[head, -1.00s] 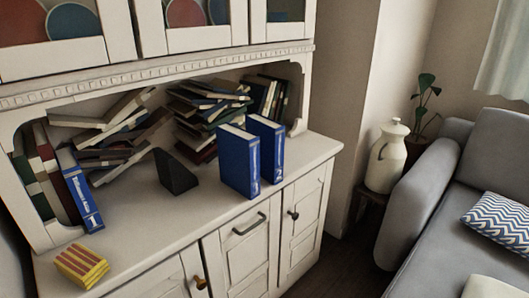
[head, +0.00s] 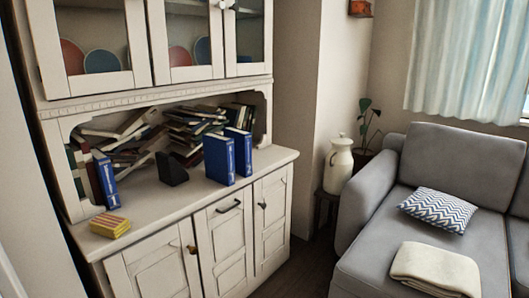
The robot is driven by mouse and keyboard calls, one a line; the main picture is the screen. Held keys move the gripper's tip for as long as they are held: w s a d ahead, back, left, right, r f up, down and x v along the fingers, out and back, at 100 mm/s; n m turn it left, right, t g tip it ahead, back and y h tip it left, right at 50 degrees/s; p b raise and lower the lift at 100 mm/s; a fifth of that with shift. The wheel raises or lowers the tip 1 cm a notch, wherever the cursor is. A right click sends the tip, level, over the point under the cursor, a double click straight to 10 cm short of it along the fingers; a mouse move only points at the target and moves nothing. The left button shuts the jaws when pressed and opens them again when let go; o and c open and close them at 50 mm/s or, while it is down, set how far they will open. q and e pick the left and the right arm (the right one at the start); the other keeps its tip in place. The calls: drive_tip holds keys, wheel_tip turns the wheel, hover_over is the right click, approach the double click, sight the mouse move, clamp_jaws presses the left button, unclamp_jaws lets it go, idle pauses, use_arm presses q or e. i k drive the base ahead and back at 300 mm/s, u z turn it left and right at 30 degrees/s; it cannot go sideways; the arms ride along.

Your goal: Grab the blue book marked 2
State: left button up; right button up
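Two blue books stand upright on the white cabinet's counter, close beside each other: a nearer left one (head: 219,159) and a right one (head: 241,152) slightly behind it. Their spines carry small white marks, too small to read surely now. A third blue book (head: 106,182) leans at the left end of the counter against other books; its low spine mark looked like a 1 in the earlier view. Neither of my grippers is in view.
The white cabinet (head: 165,209) has a clear counter front. A black wedge-shaped bookend (head: 171,169) and a yellow-and-red striped block (head: 110,226) sit on it. Piled books (head: 193,131) lie behind. A grey sofa (head: 385,255) and white jug (head: 339,165) stand right.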

sight(242, 141)
drive_tip(key=z, duration=0.5)
drive_tip(key=i, duration=1)
drive_tip(key=u, duration=0.45)
drive_tip(key=i, duration=0.8)
drive_tip(key=u, duration=0.9)
